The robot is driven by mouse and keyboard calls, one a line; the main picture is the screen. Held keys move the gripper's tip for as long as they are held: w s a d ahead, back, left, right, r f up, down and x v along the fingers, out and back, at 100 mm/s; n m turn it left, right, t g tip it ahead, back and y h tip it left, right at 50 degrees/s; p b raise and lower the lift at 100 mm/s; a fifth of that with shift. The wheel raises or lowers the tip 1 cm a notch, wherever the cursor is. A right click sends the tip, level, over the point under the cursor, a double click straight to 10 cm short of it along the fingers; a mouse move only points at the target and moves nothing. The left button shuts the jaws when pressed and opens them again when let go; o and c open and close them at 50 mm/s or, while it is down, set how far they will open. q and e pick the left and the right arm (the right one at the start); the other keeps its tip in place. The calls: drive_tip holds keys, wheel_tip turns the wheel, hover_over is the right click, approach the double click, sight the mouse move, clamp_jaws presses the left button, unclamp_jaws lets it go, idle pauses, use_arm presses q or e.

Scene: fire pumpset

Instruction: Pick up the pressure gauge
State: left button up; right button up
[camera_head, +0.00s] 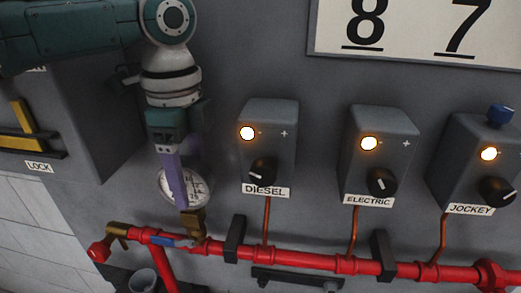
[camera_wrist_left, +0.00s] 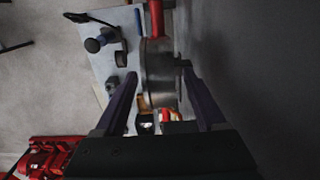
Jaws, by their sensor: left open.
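The pressure gauge (camera_head: 197,187) has a round white dial with dark markings and sits on a brass fitting above the red pipe. My left gripper (camera_head: 179,205) is in front of it, pointing down, and a purple finger covers part of the dial. In the left wrist view, the gauge's grey metal body (camera_wrist_left: 159,70) shows from the side between the two purple fingers of the gripper (camera_wrist_left: 160,76). The fingers are apart, one on each side of the body. Contact cannot be told. My right gripper is out of view.
A grey wall panel carries boxes labelled DIESEL (camera_head: 270,135), ELECTRIC (camera_head: 378,145) and JOCKEY (camera_head: 478,150), with lit lamps and knobs. A red pipe (camera_head: 310,262) runs below them. A yellow handle (camera_head: 23,117) is at left. The wall lies close behind the gauge.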

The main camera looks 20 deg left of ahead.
use_arm(q)
clamp_jaws()
idle(0.4)
